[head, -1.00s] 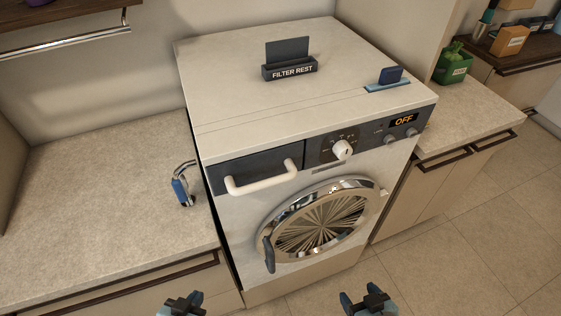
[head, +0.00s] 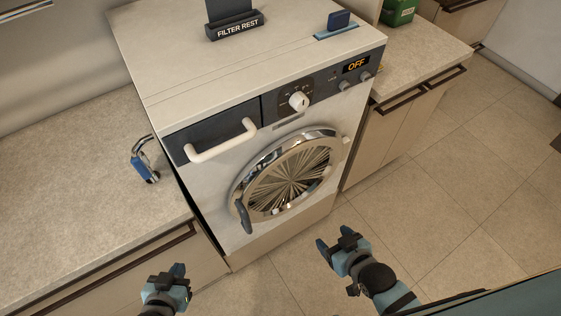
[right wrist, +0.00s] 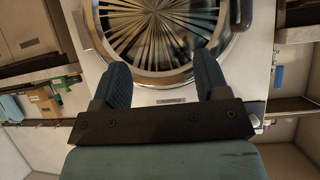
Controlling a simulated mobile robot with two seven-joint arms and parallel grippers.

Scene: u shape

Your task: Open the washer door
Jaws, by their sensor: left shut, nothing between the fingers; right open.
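The washer (head: 216,235) is white and stands between two counters. Its round door (head: 292,178) has a chrome ring and looks closed, with a dark handle (head: 243,216) on its left edge. The door (right wrist: 157,70) also shows in the right wrist view, upside down, with the handle (right wrist: 269,15) at upper right. My left gripper (head: 178,271) is shut and empty, low in front of the left counter, apart from the washer. My right gripper (head: 332,243) is open and empty, in front of and below the door's right side. It also shows in the right wrist view (right wrist: 169,75).
A white drawer handle (head: 222,143), a knob (head: 299,101) and a display reading OFF (head: 357,65) are on the washer's front panel. A filter rest (head: 236,26) stands on top. A blue padlock-like object (head: 144,167) lies on the left counter. The tiled floor at right is clear.

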